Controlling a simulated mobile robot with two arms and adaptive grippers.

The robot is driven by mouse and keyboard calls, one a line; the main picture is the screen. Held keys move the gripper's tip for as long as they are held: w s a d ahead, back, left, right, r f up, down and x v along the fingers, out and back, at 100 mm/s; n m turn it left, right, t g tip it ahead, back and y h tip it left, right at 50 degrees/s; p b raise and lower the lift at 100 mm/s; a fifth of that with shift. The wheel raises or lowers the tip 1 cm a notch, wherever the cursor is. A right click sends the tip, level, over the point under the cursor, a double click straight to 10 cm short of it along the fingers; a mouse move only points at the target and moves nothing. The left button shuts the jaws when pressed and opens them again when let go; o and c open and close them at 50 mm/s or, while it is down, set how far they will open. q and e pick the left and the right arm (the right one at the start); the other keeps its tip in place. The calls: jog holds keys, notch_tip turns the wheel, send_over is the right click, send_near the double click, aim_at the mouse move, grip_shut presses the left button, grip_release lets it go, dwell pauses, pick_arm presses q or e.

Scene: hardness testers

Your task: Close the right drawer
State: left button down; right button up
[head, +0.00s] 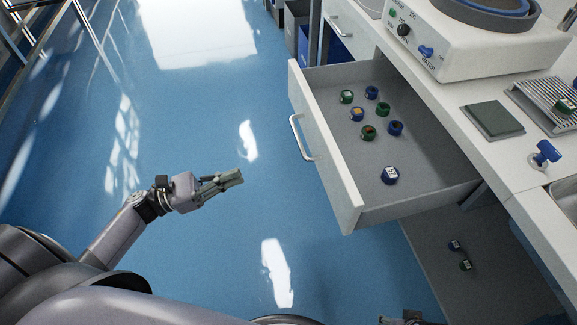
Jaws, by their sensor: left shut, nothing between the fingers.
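The right drawer (325,155) is pulled far out of the white bench, with its grey front panel and metal handle (301,138) facing left. My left gripper (236,178) is shut and empty, over the blue floor to the left of the drawer. It is apart from the handle and the drawer front. Only a small piece of what looks like my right gripper (402,319) shows at the bottom edge; its fingers cannot be made out.
The bench top (470,110) holds a white machine (460,45), a grey square block (492,120) and a blue-knobbed fitting (545,153). Two small pieces (459,254) lie on a lower grey surface below the drawer. The blue floor (200,120) left of the drawer is clear.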

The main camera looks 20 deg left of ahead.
pick_arm(q)
jog(key=w+d+r+p, duration=0.1)
jog(key=w+d, duration=0.2)
jog(key=d, duration=0.3)
jog(key=w+d+r+m, duration=0.1)
jog(key=w+d+r, duration=0.1)
jog(key=w+d, duration=0.2)
jog(key=shift+d+g+h+p, duration=0.3)
jog(key=shift+d+p, duration=0.05)
jog(key=shift+d, duration=0.6)
pick_arm(e)
jog(key=shift+s+f, duration=0.2)
jog(key=shift+f, duration=0.6)
jog(key=shift+s+f, duration=0.2)
jog(key=shift+f, duration=0.65)
jog(key=shift+s+f, duration=0.2)
jog(key=shift+f, duration=0.6)
pick_arm(q)
jog(key=shift+w+r, duration=0.1)
